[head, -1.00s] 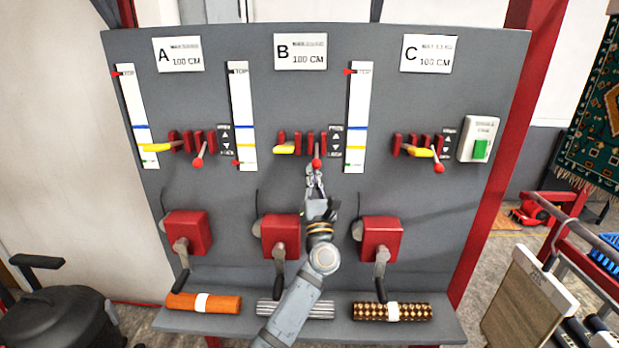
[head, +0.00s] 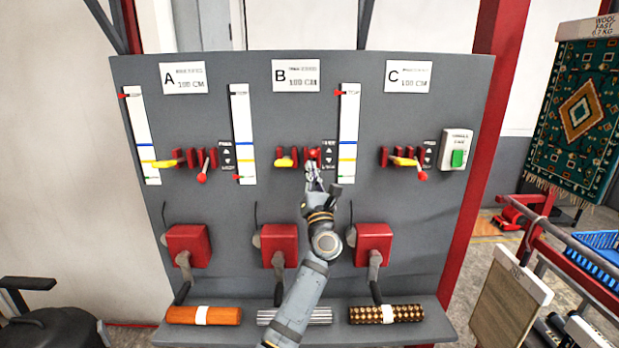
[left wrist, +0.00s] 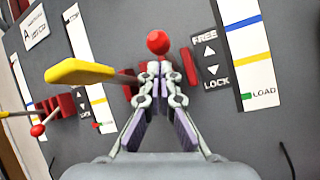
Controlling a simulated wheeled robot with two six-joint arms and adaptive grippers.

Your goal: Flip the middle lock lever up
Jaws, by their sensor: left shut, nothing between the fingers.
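The middle lock lever has a red ball (head: 313,153) that stands in front of its red bracket under sign B, higher than the balls of the outer levers. My left gripper (head: 313,168) is shut and empty, with its tips right below this ball. In the left wrist view the ball (left wrist: 158,41) shows just beyond the shut fingertips (left wrist: 158,70). The lever's shaft is hidden behind the fingers, and I cannot tell whether they touch it. The FREE/LOCK label (left wrist: 210,62) is right of it. My right gripper is out of view.
A yellow lever (left wrist: 80,72) sits close left of the gripper. The outer red-ball levers, under A (head: 202,178) and C (head: 422,176), hang down. Red crank boxes (head: 280,245) are below, above a shelf with rolls (head: 294,316).

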